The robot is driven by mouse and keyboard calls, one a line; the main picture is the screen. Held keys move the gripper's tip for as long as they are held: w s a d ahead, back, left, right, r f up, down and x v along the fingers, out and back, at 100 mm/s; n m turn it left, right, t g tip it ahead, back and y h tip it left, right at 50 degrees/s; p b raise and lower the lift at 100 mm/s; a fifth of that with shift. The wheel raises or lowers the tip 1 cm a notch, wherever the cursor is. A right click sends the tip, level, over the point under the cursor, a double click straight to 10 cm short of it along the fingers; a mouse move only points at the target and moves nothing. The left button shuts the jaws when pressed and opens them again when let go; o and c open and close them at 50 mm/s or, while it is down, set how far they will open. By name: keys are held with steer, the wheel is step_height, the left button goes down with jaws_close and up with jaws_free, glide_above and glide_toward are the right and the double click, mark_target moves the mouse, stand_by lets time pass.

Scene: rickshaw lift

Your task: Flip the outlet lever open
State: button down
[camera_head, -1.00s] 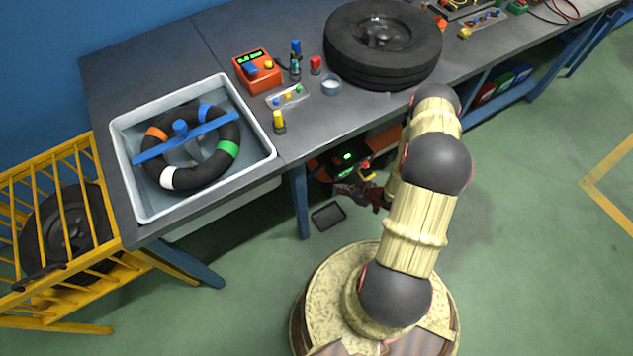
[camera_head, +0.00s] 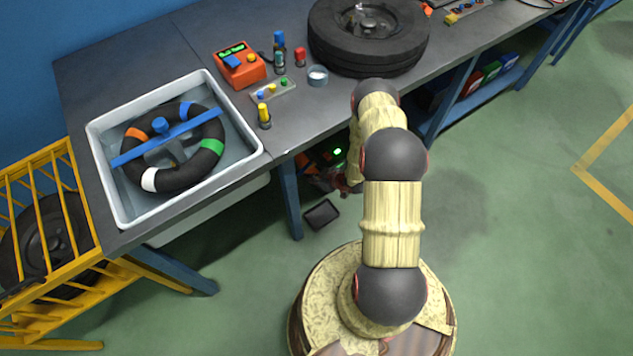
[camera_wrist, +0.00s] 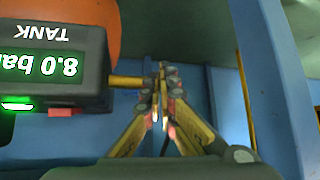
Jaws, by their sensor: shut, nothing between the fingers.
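The compressor unit under the bench shows in the wrist view as a dark gauge box (camera_wrist: 55,60) with an upside-down "TANK 8.0 bar" display, beside a rounded orange tank (camera_wrist: 88,22). A short brass pipe (camera_wrist: 126,81) runs from the box toward my fingers. My gripper (camera_wrist: 160,85) is shut and empty, its fingertips at the pipe's end; I cannot tell whether they touch it. The outlet lever is not clearly visible and may be behind the fingers. In the head view, my gripper (camera_head: 328,181) is partly hidden beneath the bench, near the green-lit display (camera_head: 337,152).
Blue bench legs (camera_head: 289,197) stand close to my gripper; a blue post (camera_wrist: 272,85) is right of it in the wrist view. The bench top holds a water basin (camera_head: 240,134), an orange box (camera_head: 239,68) and a tire (camera_head: 370,60). A dark pad (camera_head: 321,214) lies on the floor.

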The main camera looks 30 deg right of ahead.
steer(key=shift+w+a, duration=0.1)
stand_by(0.3)
steer(key=shift+w+a+m+h, duration=0.5)
steer(key=shift+w+a+m, duration=0.15)
steer(key=shift+a, duration=0.2)
steer(key=shift+d, duration=0.1)
steer(key=shift+s+d, duration=0.4)
steer(key=shift+d, duration=0.2)
